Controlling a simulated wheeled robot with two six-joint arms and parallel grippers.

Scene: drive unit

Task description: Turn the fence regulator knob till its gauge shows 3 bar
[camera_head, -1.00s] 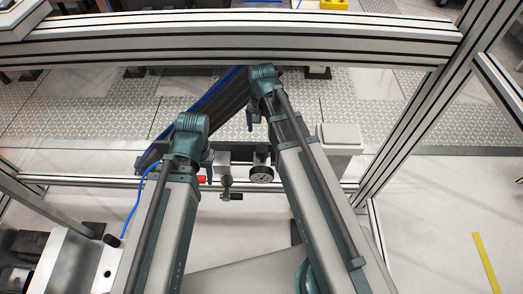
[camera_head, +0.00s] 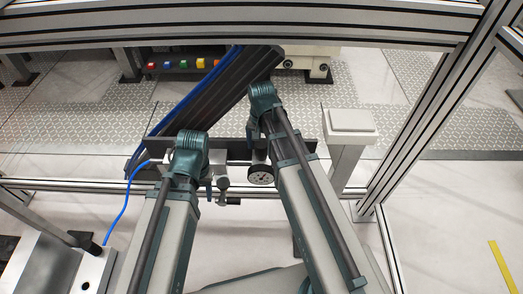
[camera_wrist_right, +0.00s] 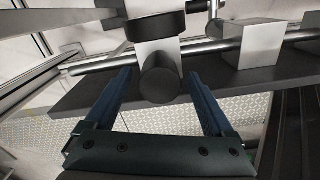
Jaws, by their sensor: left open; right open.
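The regulator gauge (camera_head: 261,175), a round white dial with a dark rim, hangs on the dark fence rail; its reading is too small to tell. In the right wrist view a black cylindrical knob (camera_wrist_right: 159,80) sticks out from a silver block, beside a black disc-shaped part. My right gripper (camera_wrist_right: 155,103) is open, one finger on each side of the knob, with gaps visible. In the head view my right gripper (camera_head: 254,138) is just above the gauge and hides most of the knob area. My left gripper (camera_head: 195,186) is open, left of the T-handled valve (camera_head: 222,190).
The dark rail (camera_head: 303,148) carries the fittings, with an aluminium frame bar below it. A white-topped post (camera_head: 350,122) stands at right. A blue hose (camera_head: 125,208) curves down at left. A silver block (camera_wrist_right: 247,43) sits beside the knob in the wrist view.

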